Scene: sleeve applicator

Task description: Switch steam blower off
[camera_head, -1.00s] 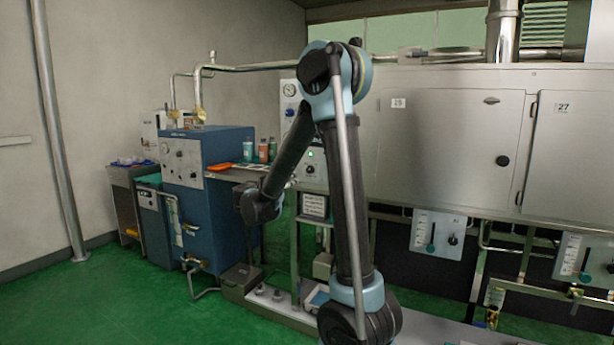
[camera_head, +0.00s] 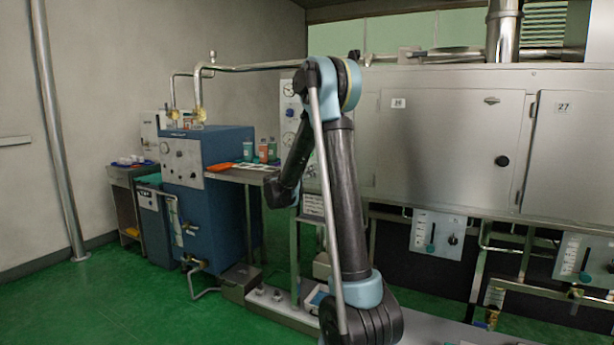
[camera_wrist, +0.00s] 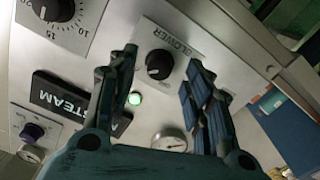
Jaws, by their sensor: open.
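In the wrist view the blower knob (camera_wrist: 159,64) is a round black dial on a light metal panel with the word BLOWER above it. My gripper (camera_wrist: 161,56) is open, with one dark finger on each side of the knob. I cannot tell whether the fingers touch the panel. A lit green lamp (camera_wrist: 134,99) sits below the knob, between the fingers. A black STEAM label (camera_wrist: 62,97) is to the left. In the head view my arm hides the knob and the gripper.
The wrist view also shows a large numbered dial (camera_wrist: 57,10), a small gauge (camera_wrist: 168,140) and a purple-black knob (camera_wrist: 32,132). In the head view a blue machine (camera_head: 215,215) and a small table with bottles (camera_head: 262,152) stand left of my arm. A long steel cabinet (camera_head: 450,150) fills the right.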

